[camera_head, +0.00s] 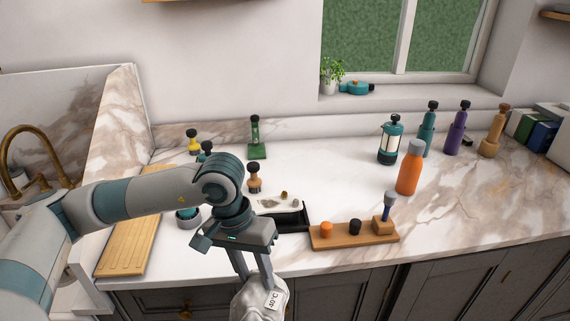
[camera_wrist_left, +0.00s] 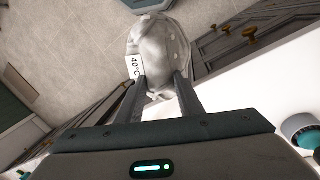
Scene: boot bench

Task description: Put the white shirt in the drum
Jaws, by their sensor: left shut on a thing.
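My left gripper (camera_head: 256,285) is shut on the white shirt (camera_head: 259,303), a bunched white cloth with a tag reading 40°C. It hangs in front of the counter edge, at the bottom of the head view. In the left wrist view the shirt (camera_wrist_left: 158,55) is pinched between the two fingertips (camera_wrist_left: 157,82), with the tag at its left side and the floor beyond it. The drum does not show in either view. My right gripper is not in view.
The marble counter (camera_head: 340,180) holds a wooden block rack (camera_head: 355,236), a black tray (camera_head: 292,218), an orange bottle (camera_head: 409,168) and several other bottles. A cutting board (camera_head: 128,246) lies at left. Dark cabinets (camera_head: 440,280) are below.

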